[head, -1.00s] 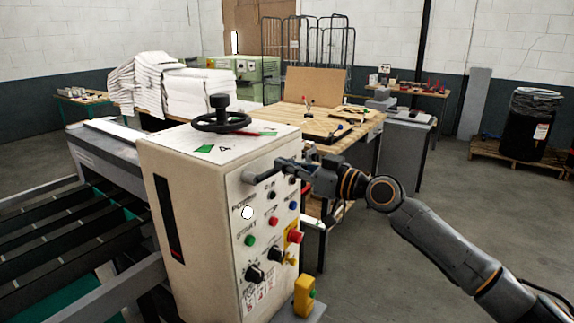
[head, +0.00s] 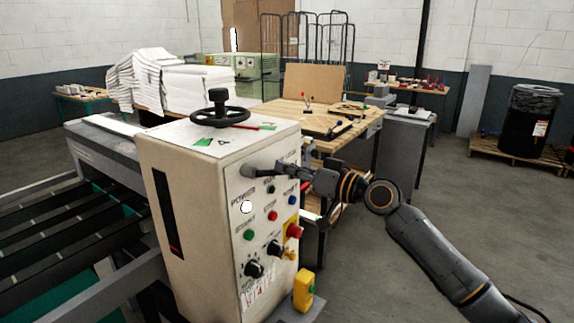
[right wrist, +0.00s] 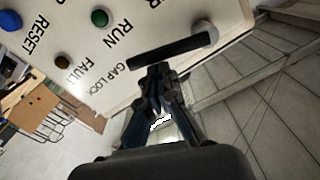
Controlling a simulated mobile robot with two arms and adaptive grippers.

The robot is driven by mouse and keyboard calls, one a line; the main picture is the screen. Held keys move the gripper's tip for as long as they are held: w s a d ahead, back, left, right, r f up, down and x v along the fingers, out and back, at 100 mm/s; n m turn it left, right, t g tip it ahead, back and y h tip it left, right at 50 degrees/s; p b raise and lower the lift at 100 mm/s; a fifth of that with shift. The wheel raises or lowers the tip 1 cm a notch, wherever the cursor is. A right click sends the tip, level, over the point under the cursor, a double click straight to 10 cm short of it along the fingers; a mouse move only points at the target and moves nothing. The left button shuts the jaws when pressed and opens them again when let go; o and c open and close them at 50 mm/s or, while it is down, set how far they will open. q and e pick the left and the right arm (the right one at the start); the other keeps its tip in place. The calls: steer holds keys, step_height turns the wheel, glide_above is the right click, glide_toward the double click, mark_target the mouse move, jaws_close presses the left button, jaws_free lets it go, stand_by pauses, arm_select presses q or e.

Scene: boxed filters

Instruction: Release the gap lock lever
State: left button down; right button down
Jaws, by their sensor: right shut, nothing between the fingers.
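The gap lock lever (right wrist: 168,55) shows in the right wrist view as a dark bar on a grey hub, on the cream panel beside the printed words GAP LOCK. In the head view the lever (head: 262,172) is a small dark bar at the upper part of the machine's control face. My right gripper (right wrist: 158,76) is shut and empty, its fingertips right beside the bar's middle. I cannot tell if they touch it. In the head view the right gripper (head: 286,169) reaches the lever from the right. My left gripper is not in view.
The control cabinet (head: 200,175) carries a black handwheel (head: 220,117) on top. Below the lever are several buttons and knobs, with a red emergency button (head: 294,231) near the right edge. A wooden workbench (head: 330,122) stands behind my right arm. Floor is free at the right.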

steer(key=s+a+f+m+p, duration=0.2)
steer(key=f+m, duration=0.3)
steer(key=m, duration=0.6)
steer(key=shift+s+a+f+p, duration=0.3)
steer(key=shift+s+f+p, duration=0.1)
steer(key=shift+s+p, duration=0.35)
steer(key=shift+s+a+f, duration=0.1)
steer(key=shift+s, duration=0.05)
